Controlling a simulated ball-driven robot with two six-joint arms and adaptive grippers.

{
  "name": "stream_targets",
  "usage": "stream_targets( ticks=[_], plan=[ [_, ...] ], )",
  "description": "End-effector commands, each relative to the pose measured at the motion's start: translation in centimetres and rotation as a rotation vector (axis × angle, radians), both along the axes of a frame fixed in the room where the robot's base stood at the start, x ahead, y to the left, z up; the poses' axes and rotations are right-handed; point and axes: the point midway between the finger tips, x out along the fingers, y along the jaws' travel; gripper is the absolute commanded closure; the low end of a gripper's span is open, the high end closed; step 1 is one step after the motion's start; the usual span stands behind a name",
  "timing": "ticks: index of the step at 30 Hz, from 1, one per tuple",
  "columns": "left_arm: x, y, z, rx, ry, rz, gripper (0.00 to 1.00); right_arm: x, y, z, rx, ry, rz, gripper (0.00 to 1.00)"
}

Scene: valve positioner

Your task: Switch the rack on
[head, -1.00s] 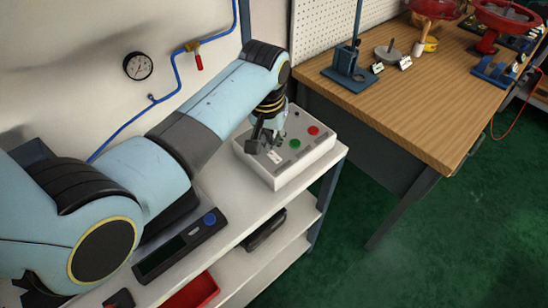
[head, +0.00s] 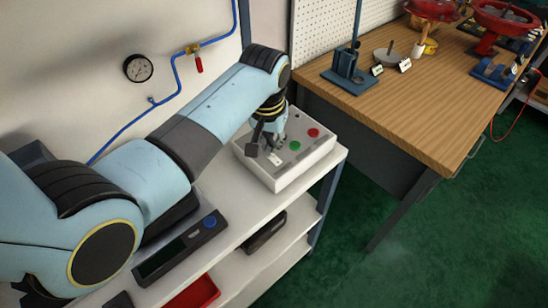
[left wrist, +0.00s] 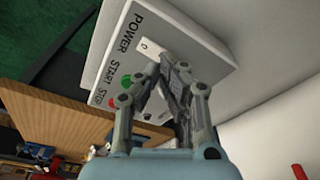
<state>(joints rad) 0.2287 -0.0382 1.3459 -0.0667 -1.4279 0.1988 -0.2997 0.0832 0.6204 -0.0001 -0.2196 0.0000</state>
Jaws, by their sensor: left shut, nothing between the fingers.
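The light grey control box (head: 285,170) stands on the white shelf top. In the head view a green button (head: 295,146) and a red button (head: 313,132) show on its top. In the left wrist view its labels read POWER, START and STOP (left wrist: 118,50). The green button (left wrist: 138,78) and red button (left wrist: 112,104) show there too. A small white piece marked 0 (left wrist: 150,47) lies beside the POWER label. My left gripper (head: 275,146) points down at the box top, close to that white piece. It is shut and empty. Its fingertips partly hide the panel; contact cannot be told.
A wooden bench (head: 430,90) with fixtures and red valves (head: 505,22) stands to the right. A wall gauge (head: 138,67) and blue hose (head: 180,65) are behind my arm. A black device (head: 180,250) lies in front on the shelf. Green floor is open at right.

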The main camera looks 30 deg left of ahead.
Motion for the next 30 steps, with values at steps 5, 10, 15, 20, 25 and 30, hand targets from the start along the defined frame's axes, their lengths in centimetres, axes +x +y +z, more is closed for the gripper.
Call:
stream_targets(
  ticks=[5, 10, 15, 20, 25, 30],
  plan=[
    [-0.01, 0.00, 0.00, 0.000, 0.000, 0.000, 1.00, 0.06, 0.01, 0.01, 0.000, -0.001, 0.000, 0.71],
    [0.00, 0.00, 0.00, 0.000, 0.000, 0.000, 1.00, 0.05, 0.03, 0.00, 0.000, -0.001, 0.000, 0.71],
    [-0.01, 0.00, -0.07, 0.000, 0.000, 0.000, 1.00, 0.04, 0.20, -0.05, 0.002, -0.001, -0.001, 0.71],
    [-0.01, 0.00, -0.29, 0.000, 0.000, 0.000, 1.00, 0.01, 0.45, -0.21, 0.005, 0.000, -0.001, 0.71],
    [-0.01, 0.01, -0.56, 0.000, 0.001, 0.000, 1.00, -0.01, 0.55, -0.36, 0.006, 0.001, -0.002, 0.71],
    [-0.01, 0.01, -0.82, 0.000, 0.001, 0.000, 1.00, -0.04, 0.53, -0.50, 0.006, 0.001, -0.001, 0.71]
  ],
)
